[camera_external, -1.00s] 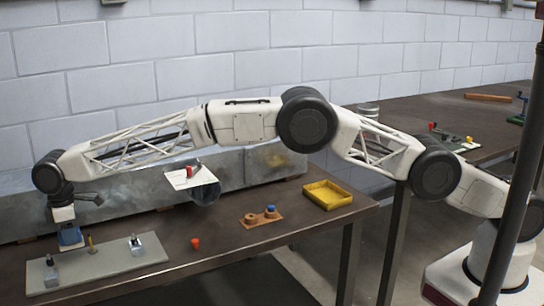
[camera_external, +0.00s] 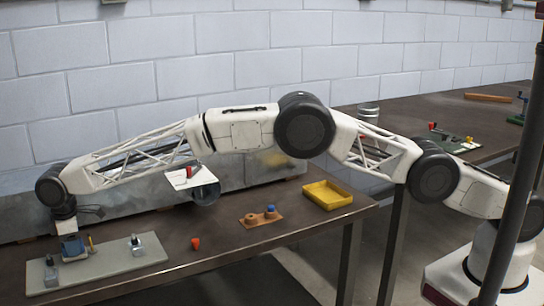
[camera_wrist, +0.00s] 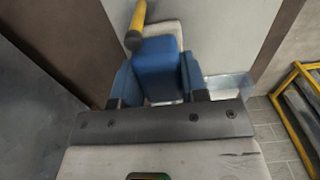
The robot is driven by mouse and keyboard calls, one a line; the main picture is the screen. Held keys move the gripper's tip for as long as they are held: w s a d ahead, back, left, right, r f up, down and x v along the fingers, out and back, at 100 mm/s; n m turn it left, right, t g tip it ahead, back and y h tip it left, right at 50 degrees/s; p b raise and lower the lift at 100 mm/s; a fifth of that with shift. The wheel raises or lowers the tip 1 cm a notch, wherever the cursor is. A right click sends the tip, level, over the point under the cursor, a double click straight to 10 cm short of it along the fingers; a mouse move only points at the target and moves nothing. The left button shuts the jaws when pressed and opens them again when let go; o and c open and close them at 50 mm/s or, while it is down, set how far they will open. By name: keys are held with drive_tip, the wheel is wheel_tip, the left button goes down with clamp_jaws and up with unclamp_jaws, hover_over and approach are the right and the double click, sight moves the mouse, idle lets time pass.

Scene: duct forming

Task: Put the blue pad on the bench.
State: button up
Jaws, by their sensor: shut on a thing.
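My gripper (camera_external: 72,245) is at the left of the bench (camera_external: 165,222) in the external view, pointing down beside the back edge of a grey-green plate. In the wrist view, my gripper (camera_wrist: 160,80) has its two blue fingers closed on the sides of a blue pad (camera_wrist: 160,60). The pad's underside is hidden, and I cannot tell whether it touches the plate or is just above it. A yellow peg (camera_wrist: 135,25) stands close to the pad in the wrist view.
The grey-green plate (camera_external: 110,264) carries metal clamps and the peg. A small orange-red cup (camera_external: 196,243) stands right of it. A wooden block (camera_external: 261,218) with round pieces and a yellow tray (camera_external: 327,195) lie further right. A sheet-metal duct (camera_external: 235,175) runs behind.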

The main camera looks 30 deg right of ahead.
drive_tip(key=shift+f, duration=0.15)
drive_tip(key=o, duration=1)
wheel_tip(320, 180, up, 12)
idle(0.3)
idle(0.4)
idle(0.5)
